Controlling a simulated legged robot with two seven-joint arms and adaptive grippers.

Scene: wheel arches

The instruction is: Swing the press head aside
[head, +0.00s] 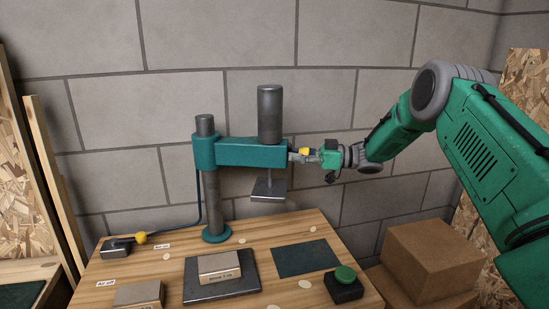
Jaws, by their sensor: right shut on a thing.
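The press stands on the wooden table, with a grey column (213,205) on a round teal foot. Its teal swing arm (250,153) reaches right from the column. The press head is a dark cylinder (270,112) at the arm's right end, with a flat pressing plate (268,190) hanging below it on a thin rod. The plate is clear of the table top. My right gripper (303,156) comes in from the right and is shut at the arm's right end, by a small yellow part, on what looks like its handle. The fingers hide most of that handle. My left gripper is not in view.
A labelled block (219,267) sits on a dark base plate (225,290). A green mat (306,258) and a green button (345,275) are to the right. An air lever with yellow knob (141,238) is at left. Cardboard boxes (430,260) stand right of the table.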

